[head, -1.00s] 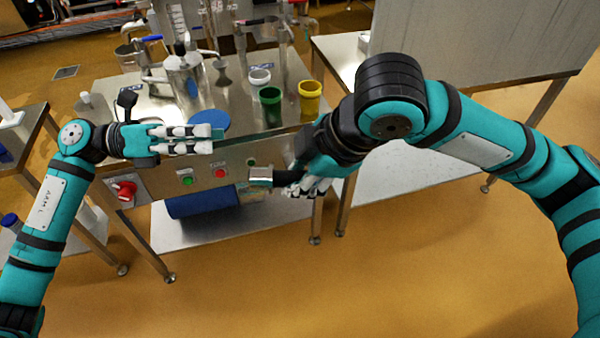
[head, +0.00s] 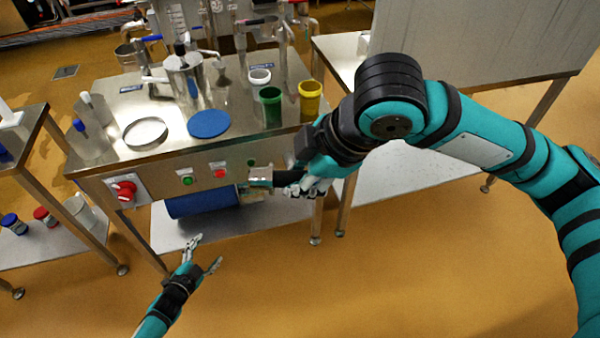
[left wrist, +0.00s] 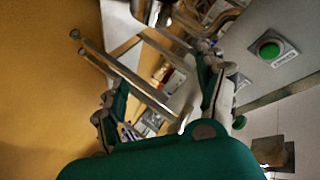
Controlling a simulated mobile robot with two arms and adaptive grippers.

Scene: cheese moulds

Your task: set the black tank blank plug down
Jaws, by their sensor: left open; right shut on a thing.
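My right gripper (head: 308,186) is shut on the black tank blank plug (head: 286,180). The plug shows a black part at the fingers and a shiny metal end (head: 260,176) pointing left. It is held in the air in front of the steel table's front panel. Its black and metal parts also seem to show at the lower right of the left wrist view (left wrist: 271,151). My fingers hide part of it. My left gripper (head: 207,253) is open and empty, low over the floor in front of the table.
The steel table (head: 180,150) carries a metal ring (head: 145,132), a blue disc (head: 208,123), a metal pot (head: 184,78), and white (head: 259,78), green (head: 270,106) and yellow (head: 310,97) cups. Red and green buttons sit on its front panel. A blue cylinder (head: 202,203) is below.

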